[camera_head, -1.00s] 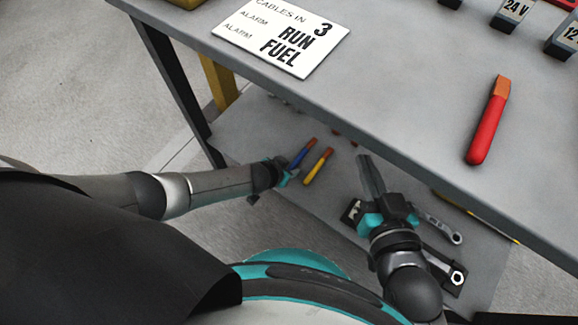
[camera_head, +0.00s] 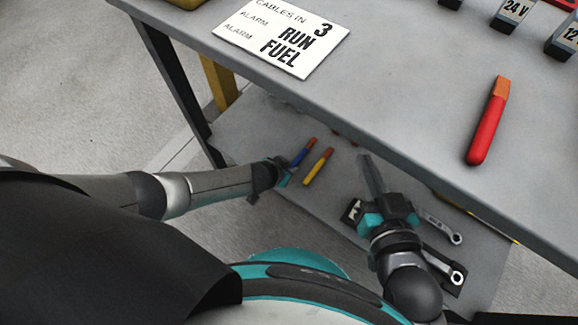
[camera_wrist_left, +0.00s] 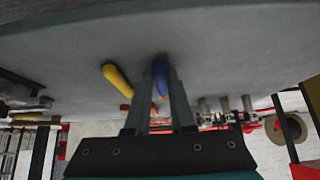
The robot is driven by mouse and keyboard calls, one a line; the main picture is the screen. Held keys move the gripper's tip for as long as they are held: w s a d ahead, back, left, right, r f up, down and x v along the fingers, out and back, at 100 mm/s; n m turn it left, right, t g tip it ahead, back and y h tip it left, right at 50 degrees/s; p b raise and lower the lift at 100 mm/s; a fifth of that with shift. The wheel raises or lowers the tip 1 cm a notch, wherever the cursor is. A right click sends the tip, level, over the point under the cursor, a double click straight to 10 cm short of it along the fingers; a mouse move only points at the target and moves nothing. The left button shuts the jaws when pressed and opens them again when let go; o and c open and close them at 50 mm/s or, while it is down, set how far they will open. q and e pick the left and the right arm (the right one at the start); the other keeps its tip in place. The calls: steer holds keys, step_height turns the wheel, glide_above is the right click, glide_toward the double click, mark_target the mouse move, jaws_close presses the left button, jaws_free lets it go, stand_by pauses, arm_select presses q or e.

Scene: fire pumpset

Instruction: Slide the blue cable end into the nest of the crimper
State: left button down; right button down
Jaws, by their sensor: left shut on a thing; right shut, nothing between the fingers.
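The blue cable end (camera_head: 303,155), with a copper-coloured tip, is low down at the shelf under the table. My left gripper (camera_head: 287,173) is shut on its near end. In the left wrist view the blue cable end (camera_wrist_left: 160,76) lies between the two fingers; I cannot tell whether it touches the shelf. A yellow cable end (camera_head: 318,166) lies beside it, apart from the gripper. My right gripper (camera_head: 371,178) is shut and empty, over the shelf to the right. I cannot make out the crimper or its nest in these views.
The grey table top (camera_head: 400,80) overhangs the shelf (camera_head: 240,135). On it lie a white lettered sign (camera_head: 282,38), a red cable end (camera_head: 485,125) and dark blocks, one labelled 24 V (camera_head: 512,12). Wrenches (camera_head: 440,226) lie on the shelf near my right gripper.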

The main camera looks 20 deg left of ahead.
arm_select(q)
steer(key=shift+r+p, duration=1.95)
steer(key=shift+r, duration=0.05)
steer(key=shift+f, duration=0.1)
